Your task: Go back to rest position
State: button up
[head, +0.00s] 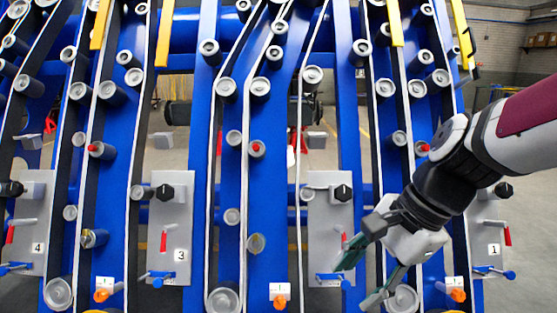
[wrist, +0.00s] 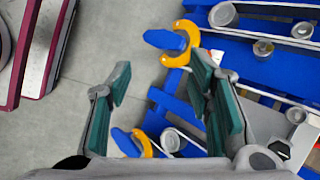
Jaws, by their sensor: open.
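My gripper (head: 366,268) hangs at the lower right of the head view, at the end of my arm reaching in from the right. It is in front of the blue frame, between the grey panel marked 1 (head: 487,232) and the grey panel with a black knob (head: 331,227) left of it. Its fingers are apart and nothing is between them. In the wrist view the green-padded fingers (wrist: 160,110) are spread, with grey floor and part of a blue post and yellow bracket (wrist: 145,143) behind them.
The blue harvester frame (head: 178,65) with belts and several rollers fills the head view. Panels marked 3 (head: 170,230) and 4 (head: 33,225) stand to the left, with red and blue levers. In the wrist view, a yellow bracket (wrist: 187,42) is beyond the right finger. Grey floor (wrist: 110,40) is open at left.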

jog(key=s+d+n+g+h, duration=0.1)
jog(key=s+d+n+h, duration=0.15)
jog(key=s+n, duration=0.55)
jog(key=s+d+n+h, duration=0.25)
jog(key=s+n, duration=0.25)
jog(key=s, duration=0.8)
notch_tip(320, 180, up, 32)
jog(key=d+t+p, duration=0.1)
jog(key=t+p, duration=0.2)
jog(key=p, duration=2.6)
jog(key=shift+d+f+t, duration=0.2)
jog(key=shift+d+t, duration=0.1)
jog(key=shift+d, duration=0.05)
jog(key=shift+s, duration=0.1)
